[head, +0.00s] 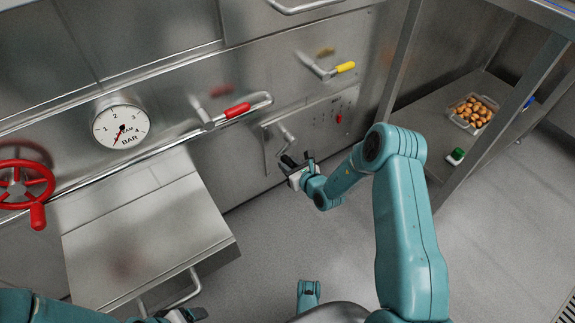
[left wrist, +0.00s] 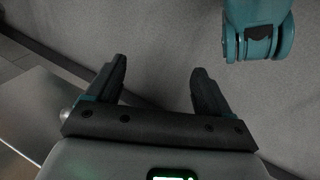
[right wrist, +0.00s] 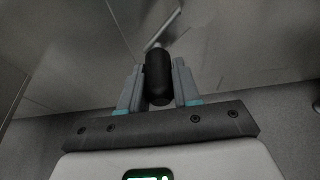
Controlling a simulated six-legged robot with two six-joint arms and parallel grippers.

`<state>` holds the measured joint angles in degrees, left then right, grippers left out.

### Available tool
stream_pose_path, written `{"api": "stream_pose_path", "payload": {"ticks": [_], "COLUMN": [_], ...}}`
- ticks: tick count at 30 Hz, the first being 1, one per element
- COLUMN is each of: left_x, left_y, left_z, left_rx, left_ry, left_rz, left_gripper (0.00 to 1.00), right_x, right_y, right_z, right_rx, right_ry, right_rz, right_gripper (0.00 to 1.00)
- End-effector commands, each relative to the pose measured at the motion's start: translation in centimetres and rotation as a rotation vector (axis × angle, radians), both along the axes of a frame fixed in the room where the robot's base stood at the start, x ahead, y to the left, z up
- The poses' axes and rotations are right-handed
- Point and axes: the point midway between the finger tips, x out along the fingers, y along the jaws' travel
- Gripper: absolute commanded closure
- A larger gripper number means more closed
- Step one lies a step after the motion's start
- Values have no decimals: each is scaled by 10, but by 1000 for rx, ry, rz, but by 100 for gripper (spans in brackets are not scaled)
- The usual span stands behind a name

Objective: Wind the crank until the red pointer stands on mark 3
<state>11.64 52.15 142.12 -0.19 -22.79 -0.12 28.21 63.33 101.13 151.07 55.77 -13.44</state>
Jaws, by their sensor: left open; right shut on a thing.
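The crank (head: 285,134) is a metal arm on a panel low on the steel front, with a black grip (right wrist: 158,75). My right gripper (head: 293,165) is shut on this grip; in the right wrist view its fingers (right wrist: 158,92) stand on both sides of it. A small red piece (head: 338,119), perhaps the pointer, shows on the panel right of the crank beside tiny dark marks, too small to read. My left gripper (head: 186,315) is at the bottom edge of the head view; in the left wrist view its fingers (left wrist: 158,75) are apart and empty.
A round BAR gauge (head: 121,127) with a red needle, a red handwheel (head: 22,184), a red-gripped lever (head: 237,110) and a yellow-gripped lever (head: 345,67) are on the front. A steel ledge (head: 140,235) juts out left. A shelf rack holds a food tray (head: 460,119).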

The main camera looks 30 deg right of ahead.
Motion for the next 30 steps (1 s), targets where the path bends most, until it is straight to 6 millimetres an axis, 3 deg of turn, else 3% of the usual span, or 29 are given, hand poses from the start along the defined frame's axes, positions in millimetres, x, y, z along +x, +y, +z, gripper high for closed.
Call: {"api": "stream_pose_path", "payload": {"ticks": [4,5,7,8,17,30], "left_x": [8,8,8,8,8,13], "left_y": [1,1,1,1,2,3], "left_z": [-14,-12,-11,-11,-9,20], "left_rx": [5,5,5,5,6,7], "left_ry": [-25,-27,-27,-27,-26,-38], "left_rz": [3,3,4,4,8,10], "left_gripper": [19,19,19,19,19,19], "right_x": [1,1,1,1,-2,-58], "right_y": [-16,-16,-15,-15,-15,-19], "right_z": [-15,-12,-10,-11,-11,-8], "right_rx": [-1,-1,0,0,0,2], "right_ry": [-2,-2,-2,-2,1,3], "right_rz": [-7,-6,-5,-5,-5,-5], "right_gripper": [90,62,39,36,36,36]}}
